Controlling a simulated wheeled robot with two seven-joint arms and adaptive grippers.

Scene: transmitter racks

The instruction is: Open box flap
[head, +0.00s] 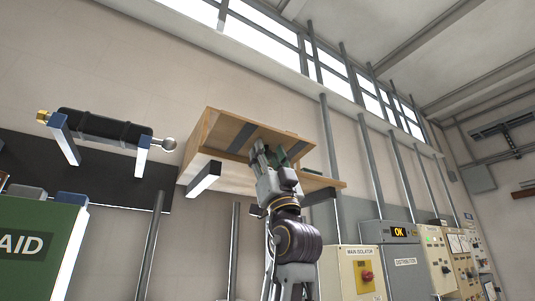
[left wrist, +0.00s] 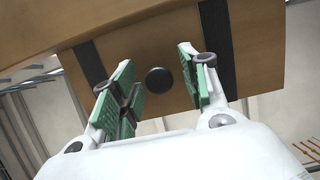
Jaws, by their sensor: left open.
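A wooden box (head: 203,127) sits on a wooden shelf high on the wall in the head view. Its front panel (head: 228,132) has dark vertical bands and leans out at the top. In the left wrist view the wooden panel (left wrist: 265,50) carries a round black knob (left wrist: 159,80) between two dark bands. My left gripper (head: 276,153) is raised in front of the panel. Its green-padded fingers are open on either side of the knob in the left wrist view, with a gap to it. The gripper hides the knob in the head view. My right gripper is out of view.
The shelf (head: 327,182) rests on dark brackets (head: 203,179). A black cylinder (head: 105,129) lies on wall brackets to the left. A green first-aid box (head: 35,245) is at lower left. Isolator (head: 349,272) and distribution cabinets stand at right, and grey pipes run up the wall.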

